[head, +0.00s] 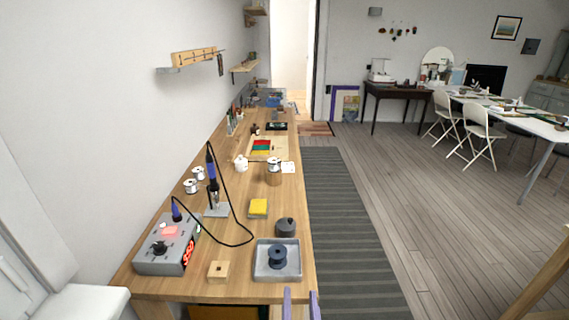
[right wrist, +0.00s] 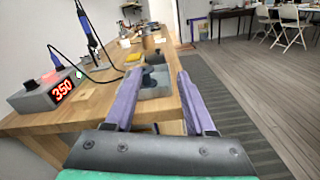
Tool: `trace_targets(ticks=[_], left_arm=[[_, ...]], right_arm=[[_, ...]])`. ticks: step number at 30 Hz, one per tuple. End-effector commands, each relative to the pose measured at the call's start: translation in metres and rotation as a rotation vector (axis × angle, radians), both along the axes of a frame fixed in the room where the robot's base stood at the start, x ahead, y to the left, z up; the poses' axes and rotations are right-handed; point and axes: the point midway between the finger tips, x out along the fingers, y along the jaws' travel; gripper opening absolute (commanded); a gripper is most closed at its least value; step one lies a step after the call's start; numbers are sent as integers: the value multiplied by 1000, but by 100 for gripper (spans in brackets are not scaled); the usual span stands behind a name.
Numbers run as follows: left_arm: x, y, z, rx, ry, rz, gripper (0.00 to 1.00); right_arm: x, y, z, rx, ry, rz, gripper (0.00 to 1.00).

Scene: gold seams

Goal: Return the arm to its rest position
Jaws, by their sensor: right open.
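My right gripper (head: 300,303) shows at the bottom of the head view, at the workbench's near edge. Its two purple fingers stand apart with nothing between them. In the right wrist view the open gripper (right wrist: 158,105) points toward the near right corner of the wooden workbench (right wrist: 95,108). A grey tray (head: 262,276) with a dark spool (head: 277,257) in it sits just beyond the fingers on the bench. The tray is partly hidden behind a finger in the right wrist view. My left gripper is in neither view.
A soldering station (head: 165,250) with a lit red display stands at the near left, its cable looping to an iron in a stand (head: 216,207). A yellow sponge (head: 258,208), a dark round pot (head: 286,227) and a small wooden block (head: 218,271) are nearby. The striped rug (head: 345,230) is clear.

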Motion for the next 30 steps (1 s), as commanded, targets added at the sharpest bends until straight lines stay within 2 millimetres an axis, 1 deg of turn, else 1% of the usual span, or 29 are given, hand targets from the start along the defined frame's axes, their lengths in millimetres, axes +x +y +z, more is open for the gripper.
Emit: trace_targets(ticks=[7,11,14,15,17,18,20,21,23,24,26,27,29,30], left_arm=[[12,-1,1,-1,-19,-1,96],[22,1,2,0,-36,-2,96],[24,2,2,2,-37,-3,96],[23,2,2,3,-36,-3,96],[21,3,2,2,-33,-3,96],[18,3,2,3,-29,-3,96],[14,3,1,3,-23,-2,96],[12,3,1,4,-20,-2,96],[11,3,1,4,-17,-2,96],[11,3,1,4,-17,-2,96],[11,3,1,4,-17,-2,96],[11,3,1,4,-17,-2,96],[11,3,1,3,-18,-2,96],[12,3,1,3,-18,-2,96]], right_arm=[[10,-11,-52,105,135,-13,55],[14,-20,-90,185,230,-34,55],[14,-31,-126,269,320,-65,55],[14,-36,-142,308,360,-84,55],[12,-45,-169,376,424,-117,55],[9,-53,-188,426,470,-147,55],[3,-66,-220,517,544,-204,55],[-4,-76,-245,590,600,-253,55],[-19,-96,-286,720,685,-355,55],[-34,-111,-315,825,741,-443,55],[-62,-134,-359,1002,812,-606,55],[-84,-150,-386,1128,843,-731,55],[-123,-173,-422,1322,860,-941,55],[-152,-186,-443,1455,848,-1094,55]])
